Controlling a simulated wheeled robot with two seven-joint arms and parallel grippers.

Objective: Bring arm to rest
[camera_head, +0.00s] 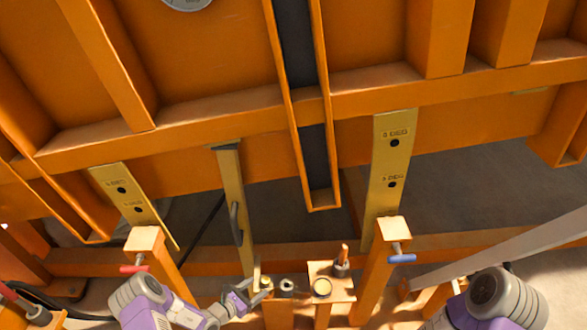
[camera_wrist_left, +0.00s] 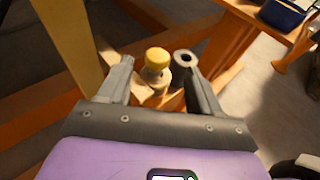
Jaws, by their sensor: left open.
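My left arm (camera_head: 150,302) comes in from the lower left, and its gripper (camera_head: 257,290) is open beside a small yellow knob (camera_head: 267,283). In the left wrist view the two fingers (camera_wrist_left: 154,64) stand apart, with the yellow knob (camera_wrist_left: 157,58) showing between their tips. I cannot tell whether either finger touches it. My right arm (camera_head: 495,298) shows at the lower right; its gripper is out of the picture.
The orange sandbed frame (camera_head: 230,110) fills the upper view. Yellow hole-marked straps (camera_head: 390,150) hang from it. Orange posts with a red-handled pin (camera_head: 134,268) and a blue-handled pin (camera_head: 402,258) flank the knob. A small orange stand (camera_head: 345,295) is close right of the gripper.

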